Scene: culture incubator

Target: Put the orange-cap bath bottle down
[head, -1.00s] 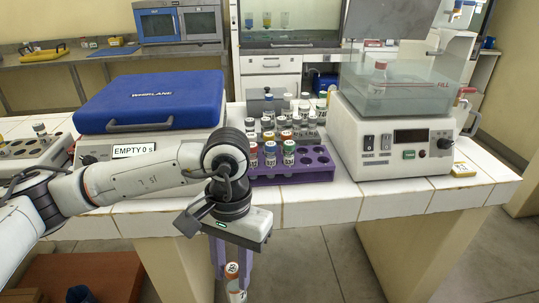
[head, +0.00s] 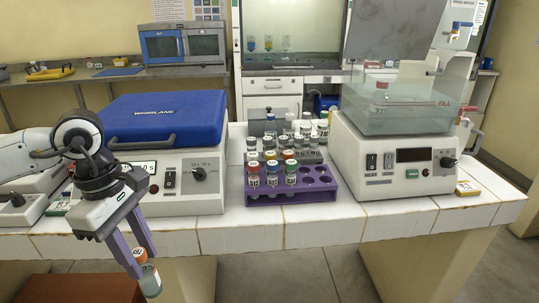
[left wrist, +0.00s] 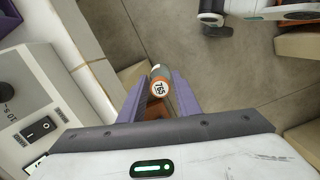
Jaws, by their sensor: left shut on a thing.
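My left gripper (head: 138,256) is shut on the orange-cap bottle (head: 149,279) and holds it in the air in front of the bench's front edge, lower than the bench top. In the left wrist view the bottle's labelled orange cap (left wrist: 160,86) sits between the purple fingers, with floor beyond it. A purple rack (head: 307,191) stands on the white-tiled bench (head: 340,222) with several capped tubes in it and some empty holes at its right side. A bottle with a red cap (head: 382,86) stands in the water bath (head: 405,118) at the right. My right gripper does not show in the head view.
A centrifuge with a closed blue lid (head: 160,117) stands behind my left arm. More capped bottles (head: 304,127) stand in a grey rack behind the purple one. A small yellow item (head: 468,187) lies right of the bath. The tiles in front of the purple rack are bare.

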